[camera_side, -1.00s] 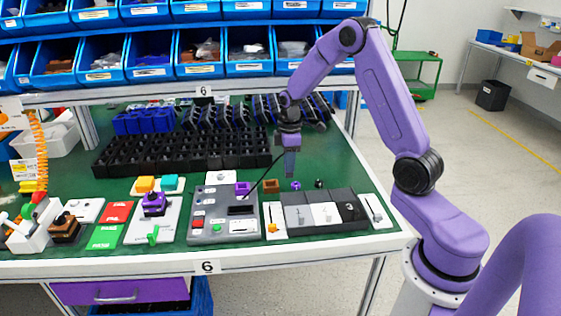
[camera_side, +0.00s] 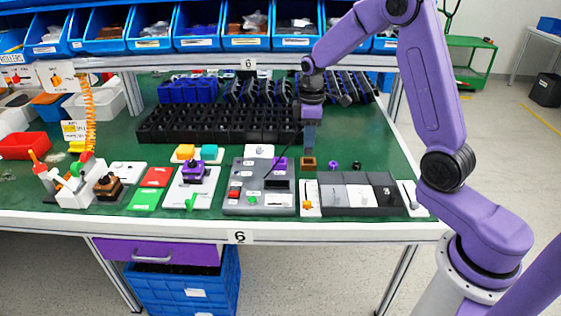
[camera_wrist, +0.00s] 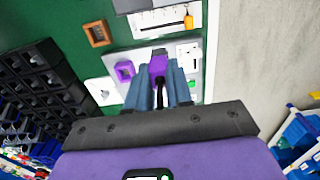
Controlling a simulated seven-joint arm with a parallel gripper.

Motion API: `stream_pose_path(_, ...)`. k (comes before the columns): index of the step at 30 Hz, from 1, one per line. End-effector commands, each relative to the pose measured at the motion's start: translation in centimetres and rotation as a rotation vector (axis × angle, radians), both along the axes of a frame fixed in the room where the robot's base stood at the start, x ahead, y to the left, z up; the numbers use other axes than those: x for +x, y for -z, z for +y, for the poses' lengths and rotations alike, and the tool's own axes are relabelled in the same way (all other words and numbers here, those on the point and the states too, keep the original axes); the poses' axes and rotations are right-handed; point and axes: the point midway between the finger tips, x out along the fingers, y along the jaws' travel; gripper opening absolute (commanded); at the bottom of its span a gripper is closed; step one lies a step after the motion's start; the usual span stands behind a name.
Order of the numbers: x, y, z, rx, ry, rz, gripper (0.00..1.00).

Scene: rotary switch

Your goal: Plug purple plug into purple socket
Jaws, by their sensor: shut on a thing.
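My gripper (camera_side: 309,146) is shut on the purple plug (camera_wrist: 158,66), which shows between the blue-grey fingertips in the wrist view. A black cable runs from the plug down to the grey panel (camera_side: 232,193) in the side view. In the side view the purple socket (camera_side: 281,163) sits at the panel's back right edge, to the left of my gripper. The plug is apart from the socket; its exact height cannot be told.
A brown square socket (camera_side: 308,163) stands just below my fingertips in the side view. Black racks (camera_side: 215,128) fill the table behind the panel. Grey and white switch blocks (camera_side: 345,195) stand to the right. Green table surface is bare at the far right.

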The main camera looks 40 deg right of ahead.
Motion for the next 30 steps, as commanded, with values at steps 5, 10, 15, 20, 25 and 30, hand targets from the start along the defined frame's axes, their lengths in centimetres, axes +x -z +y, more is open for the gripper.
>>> stream_pose_path(5,2.8,1.3,-0.3,0.0,0.001,0.001,0.0)
stream_pose_path(10,5.6,2.6,-0.6,0.0,0.001,0.0,0.0)
stream_pose_path(15,8.2,3.8,-0.9,0.0,0.001,0.0,0.0)
stream_pose_path(20,10.1,6.0,-1.2,0.0,0.0,0.003,0.0)
stream_pose_path(25,11.9,8.1,-1.4,0.0,0.0,0.001,0.0)
stream_pose_path(30,12.9,9.2,-1.5,0.0,0.0,0.001,0.0)
